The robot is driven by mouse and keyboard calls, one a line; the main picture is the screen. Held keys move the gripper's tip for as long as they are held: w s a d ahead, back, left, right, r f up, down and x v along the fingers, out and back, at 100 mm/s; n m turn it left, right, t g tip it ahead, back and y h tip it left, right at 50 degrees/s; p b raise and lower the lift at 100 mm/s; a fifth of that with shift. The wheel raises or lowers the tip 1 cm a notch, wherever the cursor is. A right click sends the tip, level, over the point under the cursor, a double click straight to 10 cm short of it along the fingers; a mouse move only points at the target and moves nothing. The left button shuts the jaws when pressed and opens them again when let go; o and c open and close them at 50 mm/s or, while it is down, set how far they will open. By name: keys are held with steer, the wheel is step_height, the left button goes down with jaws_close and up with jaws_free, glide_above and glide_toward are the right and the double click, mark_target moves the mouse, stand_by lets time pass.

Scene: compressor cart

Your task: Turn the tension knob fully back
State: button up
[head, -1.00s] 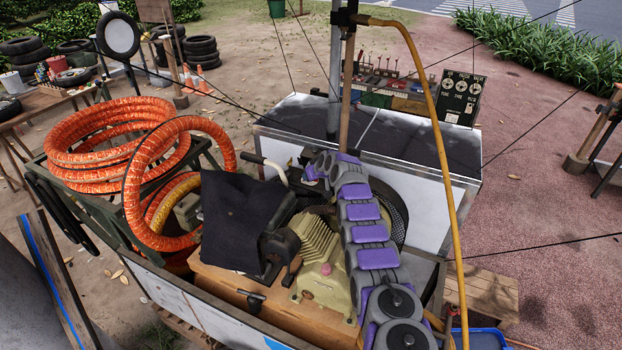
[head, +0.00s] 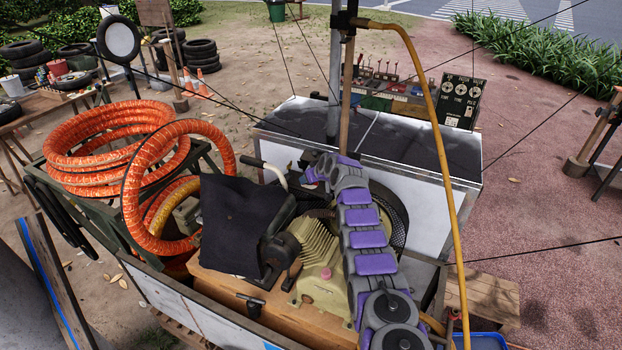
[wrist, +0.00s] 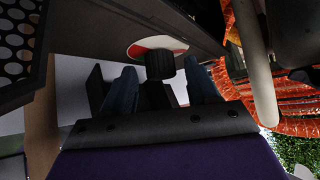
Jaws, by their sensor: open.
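The tension knob (wrist: 160,66) is a short dark ribbed cylinder in the wrist view. It stands out from a round dial plate (wrist: 143,46) with red, white and green parts, on a dark panel. My gripper (wrist: 161,86) is open, with one blue-grey finger to the left of the knob and one to the right. The knob sits just beyond or between the fingertips; I cannot tell the depth, and I see no clear contact. In the head view my purple and grey arm reaches over the machine to my gripper (head: 318,170), and the knob is hidden there.
A dark cloth (head: 240,225) drapes beside the tan motor (head: 322,265) on the cart. A pale bent handle (head: 268,172) rises near my gripper; a pale bar (wrist: 257,70) shows right in the wrist view. Orange hose coils (head: 110,150) lie left. A yellow hose (head: 440,130) hangs right.

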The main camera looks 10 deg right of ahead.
steer(key=shift+d, duration=0.15)
steer(key=shift+s+d+r+p, duration=0.15)
steer(key=shift+s+r+p, duration=0.1)
steer(key=shift+r+p, duration=0.1)
steer(key=shift+p+v, duration=0.55)
steer(key=shift+v, duration=0.35)
steer(key=shift+s+r, duration=0.5)
steer(key=shift+s+d+r, duration=0.3)
steer(key=shift+s+r, duration=0.1)
steer(key=shift+s, duration=0.2)
steer(key=v, duration=1.1)
steer(key=shift+r, duration=0.25)
steer(key=shift+s+d, duration=0.1)
